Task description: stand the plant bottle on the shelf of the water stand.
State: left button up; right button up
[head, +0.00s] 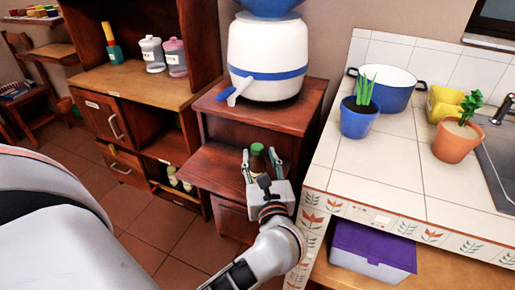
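The water stand (290,115) is dark red-brown wood with a white water dispenser (268,60) on its top. Its lower shelf (205,165) is an open ledge above a drawer front. The plant bottle (257,150) shows a dark green cap; most of its body is hidden behind my gripper. My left gripper (260,156) is at the right part of the shelf, with one finger on each side of the bottle. The bottle looks upright. I cannot tell whether the fingers press on it or whether its base touches the shelf. My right gripper is not in view.
A tiled counter (390,160) stands close on the right, with a blue pot plant (359,118), a pot (400,88) and an orange pot plant (456,141). A purple box (372,248) is below it. A wooden cabinet (150,85) stands left of the stand.

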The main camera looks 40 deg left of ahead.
pick_arm(q)
jog(key=v, duration=0.7)
jog(key=shift+r, duration=0.1)
jog(key=shift+s, duration=0.1)
